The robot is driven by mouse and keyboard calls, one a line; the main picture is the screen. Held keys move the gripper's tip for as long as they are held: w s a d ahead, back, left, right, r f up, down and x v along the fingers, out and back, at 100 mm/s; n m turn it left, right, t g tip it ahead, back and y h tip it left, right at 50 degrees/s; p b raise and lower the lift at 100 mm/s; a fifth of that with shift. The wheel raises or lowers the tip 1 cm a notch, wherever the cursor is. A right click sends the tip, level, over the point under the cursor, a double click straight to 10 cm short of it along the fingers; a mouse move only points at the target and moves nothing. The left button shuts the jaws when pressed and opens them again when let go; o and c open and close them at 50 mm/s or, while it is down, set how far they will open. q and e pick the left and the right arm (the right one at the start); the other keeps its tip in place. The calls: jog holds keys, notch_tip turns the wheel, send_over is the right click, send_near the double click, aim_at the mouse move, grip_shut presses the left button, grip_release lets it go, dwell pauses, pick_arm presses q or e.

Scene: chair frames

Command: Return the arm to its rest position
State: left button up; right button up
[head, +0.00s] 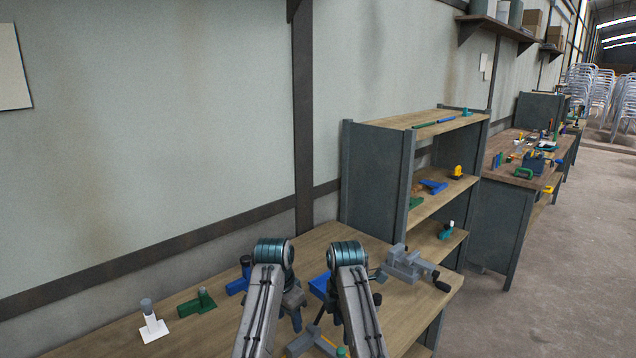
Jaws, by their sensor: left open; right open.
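My two grey arms with teal joint rings rise from the bottom centre of the head view, over the wooden workbench (215,335). My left gripper (297,318) points down just right of the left arm's teal joint, over the bench. It is open, and I see nothing between its fingers. My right gripper (377,290) is mostly hidden behind its own arm; only a small dark part shows at the arm's right side. It is open, and I cannot see what lies below it.
A grey vise (405,264) stands right of my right arm. A blue piece (320,286) lies between my arms. A green clamp (198,303) and a white-based post (152,325) stand left. A shelf unit (375,175) rises behind the bench's right end.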

pick_arm(q)
jog(key=shift+r, duration=0.45)
